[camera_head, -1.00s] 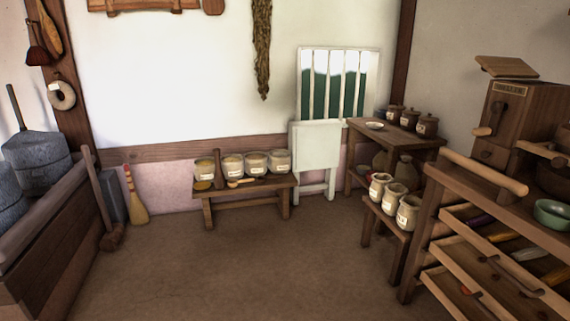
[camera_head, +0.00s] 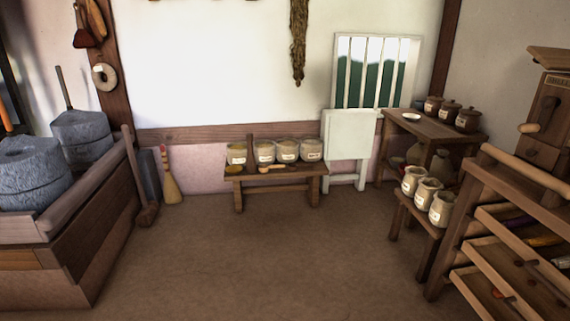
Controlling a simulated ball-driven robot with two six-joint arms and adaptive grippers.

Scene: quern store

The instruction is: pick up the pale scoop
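A small pale wooden scoop (camera_head: 272,168) lies on the low wooden bench (camera_head: 283,180) against the back wall, in front of a row of several pale jars. It looks small from here, and its exact shape is hard to make out. A yellowish round item (camera_head: 234,168) sits at the left end of the same bench, and a dark upright wooden tool (camera_head: 250,150) stands among the jars. Neither of my grippers is in view.
Open floor (camera_head: 250,260) lies between me and the bench. A wooden bin with grey millstones (camera_head: 30,170) stands at the left. A stool with several jars (camera_head: 428,195) and a drawer rack (camera_head: 510,240) stand at the right.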

